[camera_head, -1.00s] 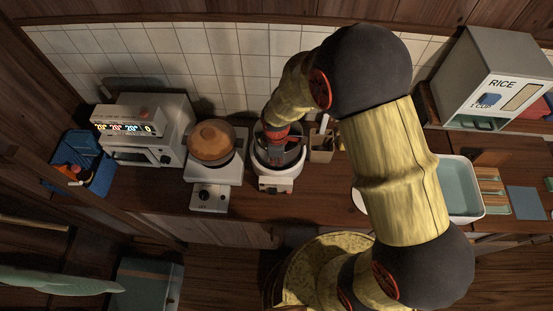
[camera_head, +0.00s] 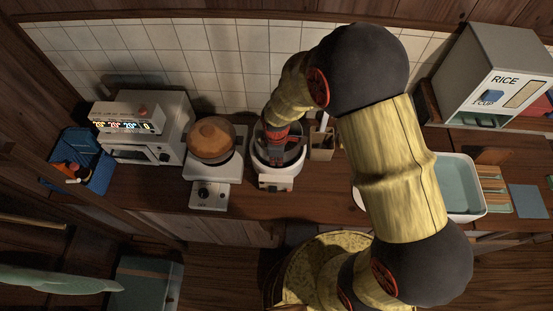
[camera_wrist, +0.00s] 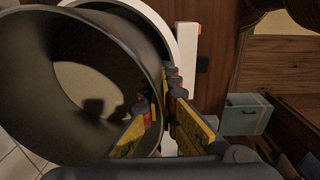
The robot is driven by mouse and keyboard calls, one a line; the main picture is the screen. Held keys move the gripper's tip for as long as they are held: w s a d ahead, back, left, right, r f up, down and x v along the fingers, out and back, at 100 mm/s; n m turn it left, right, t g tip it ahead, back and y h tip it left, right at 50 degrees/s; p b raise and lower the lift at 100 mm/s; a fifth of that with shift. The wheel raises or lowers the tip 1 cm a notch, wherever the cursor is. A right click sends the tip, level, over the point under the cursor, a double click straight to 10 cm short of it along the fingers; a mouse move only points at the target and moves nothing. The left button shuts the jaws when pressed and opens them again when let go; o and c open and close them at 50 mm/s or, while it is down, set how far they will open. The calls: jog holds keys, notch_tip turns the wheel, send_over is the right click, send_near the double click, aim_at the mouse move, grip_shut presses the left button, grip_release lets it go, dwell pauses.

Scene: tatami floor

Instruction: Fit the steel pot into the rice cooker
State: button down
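The steel pot (camera_wrist: 68,28) is dark grey, with its open mouth facing the wrist camera, filling the left of that view. The rice cooker (camera_head: 275,182) is white and stands on the counter; its white rim (camera_wrist: 186,42) shows behind and right of the pot. My gripper (camera_wrist: 163,108) has one finger inside the pot and one outside, shut on its wall. In the head view the pot (camera_head: 294,154) is at the cooker's opening, partly hidden by my gripper (camera_head: 277,160). I cannot tell how deep it sits.
A burner with a brown lidded pot (camera_head: 211,139) stands close left of the cooker, with a white oven (camera_head: 146,135) beyond it. A utensil holder (camera_head: 322,147) is close on the right. The tiled wall (camera_head: 225,65) is behind.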

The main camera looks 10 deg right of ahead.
jog(key=shift+w+f+b, duration=0.1)
jog(key=shift+f+b, duration=0.25)
jog(key=shift+f, duration=0.1)
dwell(0.3)
jog(key=c, duration=2.5)
grip_release()
jog(key=shift+c, duration=0.2)
jog(key=o, duration=0.6)
jog(key=shift+s+f, duration=0.15)
jog(key=shift+s, duration=0.05)
jog(key=shift+s, duration=0.1)
jog(key=shift+r, duration=0.4)
notch_tip(320, 180, up, 11)
jog(key=shift+s+a+r, duration=0.1)
jog(key=shift+r, duration=0.1)
